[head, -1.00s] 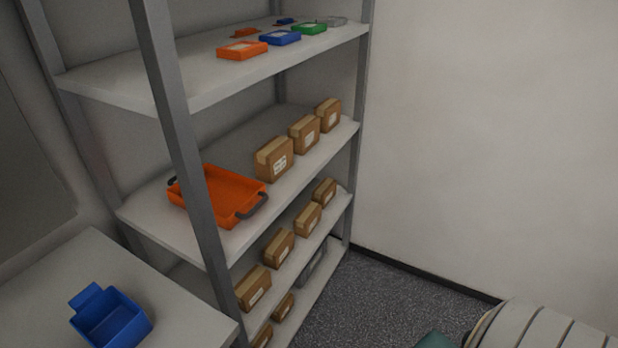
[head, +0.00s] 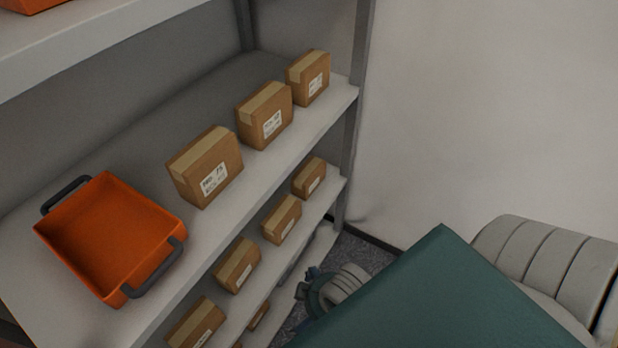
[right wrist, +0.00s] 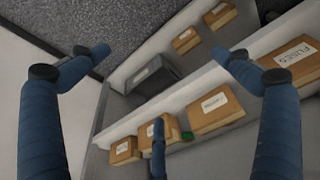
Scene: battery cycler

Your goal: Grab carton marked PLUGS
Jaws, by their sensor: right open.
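Several brown cartons with white labels stand on the shelving, and their labels are too small to read in the head view. In the right wrist view a carton (right wrist: 292,62) at the right edge has a label that may read PLUGS, but I cannot be sure. Other labelled cartons (right wrist: 213,108) stand in the same row. My right gripper (head: 308,285) is low beside the lower shelves in the head view, partly hidden by my arm. In the right wrist view its blue fingers (right wrist: 162,58) are spread wide and empty, facing the shelves. My left gripper is not in view.
An orange tray (head: 110,230) with dark handles sits on the upper of the carton shelves, beside three larger cartons (head: 205,168). A lower shelf holds smaller cartons (head: 282,220). A grey bin (right wrist: 150,76) shows in the right wrist view. A wall (head: 480,110) stands right of the shelving.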

